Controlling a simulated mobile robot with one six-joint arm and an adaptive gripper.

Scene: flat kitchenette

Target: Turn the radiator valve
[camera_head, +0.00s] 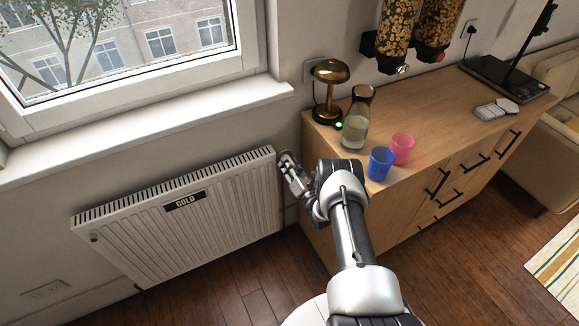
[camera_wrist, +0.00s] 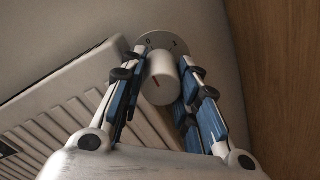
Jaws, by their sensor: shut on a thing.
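The radiator valve is a white round knob (camera_wrist: 162,80) with a red mark on its face, in front of a pale dial plate (camera_wrist: 160,41) with dark markings. In the wrist view my gripper (camera_wrist: 164,75) has one finger on each side of the knob and is shut on it. In the head view my gripper (camera_head: 288,165) is at the upper right end of the white radiator (camera_head: 185,215); the knob is hidden there by my gripper. A dark label reading "COLD" (camera_head: 185,201) is on the radiator's front.
A wooden cabinet (camera_head: 480,115) stands close to the right of my gripper. On it are a brass lamp (camera_head: 331,85), a glass carafe (camera_head: 356,125), a blue cup (camera_head: 380,163) and a pink cup (camera_head: 403,148). A window sill (camera_head: 150,125) runs above the radiator.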

